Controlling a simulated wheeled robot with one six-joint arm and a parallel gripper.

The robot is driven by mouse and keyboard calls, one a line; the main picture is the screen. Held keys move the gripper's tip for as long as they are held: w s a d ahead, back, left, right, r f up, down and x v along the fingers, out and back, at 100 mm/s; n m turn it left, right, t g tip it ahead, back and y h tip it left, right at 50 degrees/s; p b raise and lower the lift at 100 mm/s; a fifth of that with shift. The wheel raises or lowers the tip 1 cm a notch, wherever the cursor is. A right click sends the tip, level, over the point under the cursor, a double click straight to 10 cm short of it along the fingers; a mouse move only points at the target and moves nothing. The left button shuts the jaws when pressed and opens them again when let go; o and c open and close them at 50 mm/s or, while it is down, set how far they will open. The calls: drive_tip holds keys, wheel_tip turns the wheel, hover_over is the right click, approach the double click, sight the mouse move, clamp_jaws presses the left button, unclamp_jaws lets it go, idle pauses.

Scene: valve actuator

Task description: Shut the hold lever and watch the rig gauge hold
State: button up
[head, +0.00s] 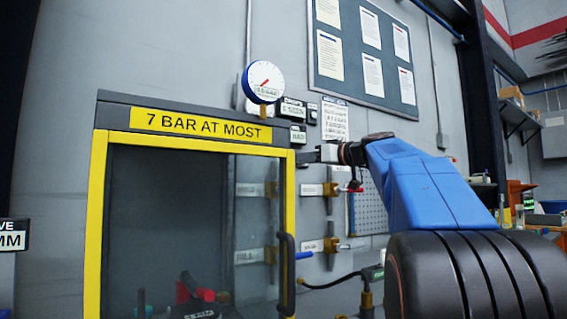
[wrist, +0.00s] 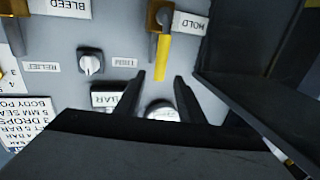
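In the wrist view, the yellow hold lever (wrist: 162,57) hangs down the picture from a brass valve body (wrist: 159,16), beside the upside-down HOLD label (wrist: 190,22). My gripper (wrist: 159,77) is open, its two dark fingers apart, and the lever's free end shows between the fingertips. I cannot tell whether they touch it. In the head view, my gripper (head: 307,157) is at the right edge of the yellow-framed cabinet, and the hold lever cannot be made out. The round white gauge (head: 265,82) stands above the cabinet with a red needle; its reading is too small to tell.
The yellow-framed cabinet (head: 98,220) has a glass front and a dark handle (head: 288,272). A red-handled valve (head: 353,189) and a blue-handled one (head: 304,255) are on the wall below my gripper. A small knob (wrist: 91,62) is left of the lever.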

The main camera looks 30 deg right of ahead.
drive_tip(key=x, duration=0.7)
drive_tip(key=shift+w+a, duration=0.1)
drive_tip(key=shift+w, duration=0.15)
clamp_jaws()
